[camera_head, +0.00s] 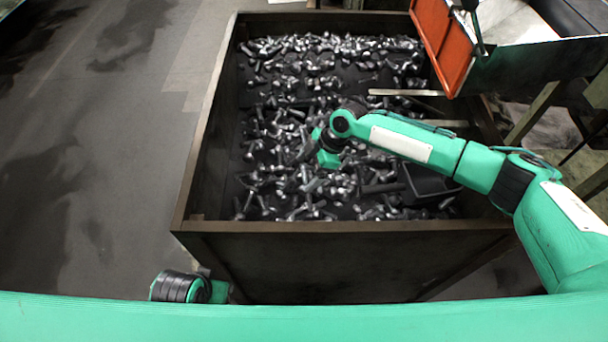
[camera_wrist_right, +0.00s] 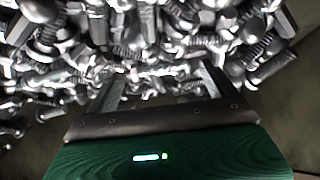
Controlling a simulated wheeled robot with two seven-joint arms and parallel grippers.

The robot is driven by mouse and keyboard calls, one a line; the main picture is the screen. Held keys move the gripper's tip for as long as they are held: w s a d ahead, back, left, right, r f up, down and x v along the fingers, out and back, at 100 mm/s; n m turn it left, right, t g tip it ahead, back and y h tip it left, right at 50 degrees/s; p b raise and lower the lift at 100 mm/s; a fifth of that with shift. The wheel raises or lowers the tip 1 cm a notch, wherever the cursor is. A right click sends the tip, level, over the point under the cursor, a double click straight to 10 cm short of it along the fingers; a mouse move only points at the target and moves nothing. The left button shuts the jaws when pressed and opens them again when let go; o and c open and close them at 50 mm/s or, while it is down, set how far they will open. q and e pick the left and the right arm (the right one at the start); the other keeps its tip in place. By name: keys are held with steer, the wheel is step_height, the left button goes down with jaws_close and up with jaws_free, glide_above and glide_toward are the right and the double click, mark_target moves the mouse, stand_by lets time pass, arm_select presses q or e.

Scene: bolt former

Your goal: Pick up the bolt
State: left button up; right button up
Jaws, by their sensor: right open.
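Many loose silver bolts (camera_head: 265,155) lie in a heap in a large dark bin (camera_head: 350,226). They also fill the upper part of the right wrist view (camera_wrist_right: 150,35), close in front of the fingers. My right gripper (camera_wrist_right: 158,85) is open, with its two fingers apart at the edge of the heap. No bolt is clearly held between them. In the head view my right arm reaches into the bin from the right, and its wrist hides the bolts below it. Part of my left arm shows at the lower left, but its gripper is not visible.
The bin walls rise around the bolts. A dark tray (camera_head: 430,184) sits in the bin at the right. A pale bar (camera_head: 405,92) juts over the right side. An orange panel (camera_head: 441,42) and a chute stand at the upper right. The floor (camera_head: 90,130) at left is clear.

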steer(key=c, duration=1.2)
steer(key=shift+r, duration=0.1)
